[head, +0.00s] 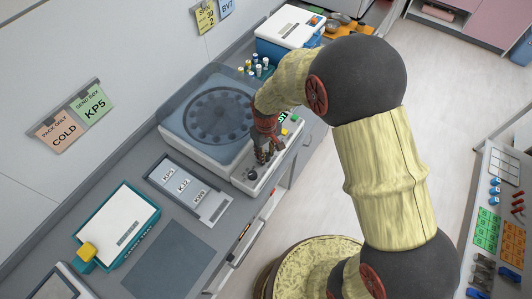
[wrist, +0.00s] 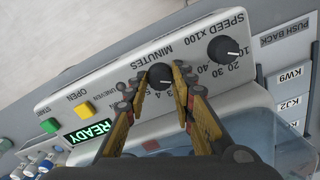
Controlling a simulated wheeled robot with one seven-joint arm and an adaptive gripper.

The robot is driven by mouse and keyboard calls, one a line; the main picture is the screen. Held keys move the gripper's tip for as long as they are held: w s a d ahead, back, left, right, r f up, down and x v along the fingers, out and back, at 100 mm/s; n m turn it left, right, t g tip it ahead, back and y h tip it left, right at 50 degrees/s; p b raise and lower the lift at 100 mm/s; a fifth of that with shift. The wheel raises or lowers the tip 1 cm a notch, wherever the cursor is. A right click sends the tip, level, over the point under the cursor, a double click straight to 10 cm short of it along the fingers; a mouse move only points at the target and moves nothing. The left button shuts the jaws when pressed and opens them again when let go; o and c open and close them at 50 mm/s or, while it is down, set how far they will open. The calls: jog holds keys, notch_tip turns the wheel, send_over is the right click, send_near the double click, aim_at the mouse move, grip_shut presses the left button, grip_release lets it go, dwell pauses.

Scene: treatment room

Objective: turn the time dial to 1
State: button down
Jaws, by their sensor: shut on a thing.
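The time dial (wrist: 160,76) is a round black knob under the word MINUTES on the centrifuge's light front panel (wrist: 110,72). In the wrist view, my gripper (wrist: 168,78) has one finger on each side of this dial, shut on it. A small pale mark shows on the knob's lower part, near the printed numbers, but its exact setting is hard to read. The fingers cover part of the scale. In the head view, my gripper (head: 263,155) points down at the front panel of the centrifuge (head: 178,130), and the time dial is hidden behind the fingers.
The speed dial (wrist: 223,50) is close beside the gripped dial. A green READY display (wrist: 91,132), a yellow OPEN button (wrist: 83,109) and a green START button (wrist: 50,125) are on the other side. A label rack (head: 213,214) stands near the centrifuge in the head view.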

dwell(0.4)
jog(key=c, duration=1.5)
grip_release()
notch_tip(320, 180, up, 12)
jog(key=shift+r, duration=0.1)
